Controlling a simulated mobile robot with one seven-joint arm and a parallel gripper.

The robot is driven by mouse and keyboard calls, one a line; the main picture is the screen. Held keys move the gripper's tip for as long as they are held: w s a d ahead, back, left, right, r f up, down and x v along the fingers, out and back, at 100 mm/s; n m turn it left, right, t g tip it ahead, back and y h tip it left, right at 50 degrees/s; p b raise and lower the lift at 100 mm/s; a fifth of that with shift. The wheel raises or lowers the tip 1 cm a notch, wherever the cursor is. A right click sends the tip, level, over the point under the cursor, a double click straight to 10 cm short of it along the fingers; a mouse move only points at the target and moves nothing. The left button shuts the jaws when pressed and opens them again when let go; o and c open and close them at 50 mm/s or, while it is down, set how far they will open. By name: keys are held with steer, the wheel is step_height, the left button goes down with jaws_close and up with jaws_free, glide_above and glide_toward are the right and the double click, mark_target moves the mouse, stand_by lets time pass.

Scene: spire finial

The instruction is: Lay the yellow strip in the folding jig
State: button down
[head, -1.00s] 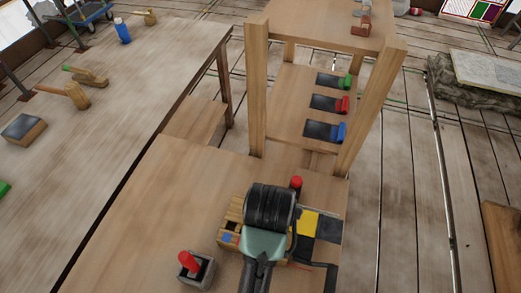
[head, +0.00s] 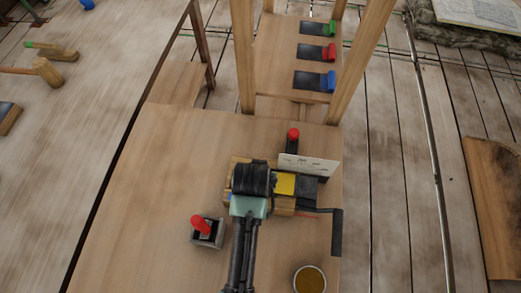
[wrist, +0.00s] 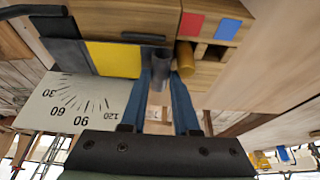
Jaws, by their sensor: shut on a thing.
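The yellow strip appears as a yellow patch beside a dark grey plate (head: 285,184); the yellow also shows in the wrist view (wrist: 113,60). It lies flat on a wooden block that looks like the folding jig (head: 284,203). A white angle-scale card (head: 318,166) stands at its back edge. My gripper (head: 250,200) is over the block's left part; its fingertips are hidden in the head view. In the wrist view my blue fingers (wrist: 167,80) are shut on a grey cylindrical piece (wrist: 160,62), just beside the yellow. I cannot tell whether that piece belongs to the strip or jig.
A red-handled tool in a grey holder (head: 206,233) stands to the left, and a round tin (head: 309,279) in front. A red knob (head: 293,134) is behind the jig. A shelf (head: 275,55) beyond carries several dark plates with coloured ends. The table's left part is clear.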

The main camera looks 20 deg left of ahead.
steer(key=shift+f, duration=0.2)
steer(key=shift+f, duration=0.15)
steer(key=c, duration=0.7)
jaws_free()
steer(key=shift+o, duration=0.2)
steer(key=shift+s+r, duration=0.1)
steer(key=shift+r, duration=0.35)
steer(key=v, duration=1.1)
steer(key=shift+r, duration=0.25)
